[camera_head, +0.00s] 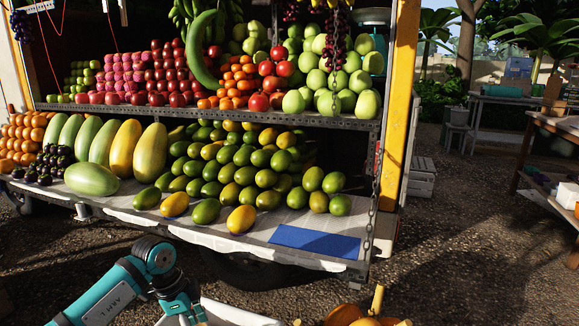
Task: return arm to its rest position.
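Part of my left arm (120,287), teal and grey, comes in from the bottom left. It bends at a joint in front of the truck's lower shelf, and its far part points down to the bottom edge. Its gripper is not visible; the lower end of the arm runs out of the picture. My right arm and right gripper do not show. The truck's lower shelf (215,236) holds green and yellow mangoes, melons and dark small fruit. A blue mat (314,242) lies bare on the shelf's right end.
A white container (235,314) shows at the bottom, beside my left arm. Orange pumpkin-like produce (350,315) stands at the bottom centre. A chain (374,190) hangs at the shelf's right corner. A wooden table (555,125) is at the right; gravel ground (465,240) between is clear.

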